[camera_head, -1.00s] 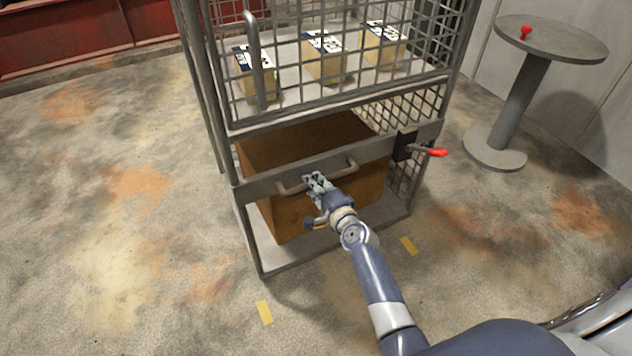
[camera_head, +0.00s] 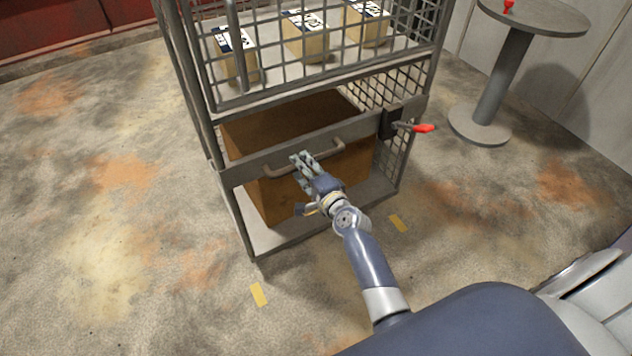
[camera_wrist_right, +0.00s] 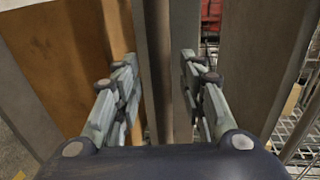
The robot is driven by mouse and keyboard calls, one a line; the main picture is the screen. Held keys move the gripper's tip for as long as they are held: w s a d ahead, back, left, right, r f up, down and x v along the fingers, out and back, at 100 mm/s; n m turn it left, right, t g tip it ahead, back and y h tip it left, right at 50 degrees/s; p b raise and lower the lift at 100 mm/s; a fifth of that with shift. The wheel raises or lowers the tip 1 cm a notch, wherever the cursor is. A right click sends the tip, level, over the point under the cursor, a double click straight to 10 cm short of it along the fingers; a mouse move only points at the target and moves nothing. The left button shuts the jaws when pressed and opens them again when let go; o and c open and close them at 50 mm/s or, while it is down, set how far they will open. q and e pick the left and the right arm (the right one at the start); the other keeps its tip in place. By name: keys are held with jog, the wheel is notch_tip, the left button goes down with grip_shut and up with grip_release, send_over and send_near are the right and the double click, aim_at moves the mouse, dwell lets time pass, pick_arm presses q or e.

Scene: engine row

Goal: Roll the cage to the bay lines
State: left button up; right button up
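The cage (camera_head: 222,180) is a grey wire-mesh trolley standing upright on the floor. Its grey bar handle (camera_head: 333,150) runs across the front rail. My right gripper (camera_head: 303,160) is at the middle of this handle. In the right wrist view, the fingers of my right gripper (camera_wrist_right: 158,72) are spread, one on each side of the bar (camera_wrist_right: 157,60), with gaps visible. My left gripper is not in view. Yellow floor marks show in front of the cage (camera_head: 259,294) and to its right (camera_head: 398,223); I cannot tell whether they are the bay lines.
Several labelled boxes (camera_head: 306,42) stand on the cage's upper shelf, and a large brown box (camera_head: 270,130) sits below. A red-handled lever (camera_head: 422,128) is on the cage's right. A round grey table (camera_head: 535,17) stands back right. Floor to the left is clear.

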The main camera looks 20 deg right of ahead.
jog(key=v, duration=1)
jog(key=shift+s, duration=0.1)
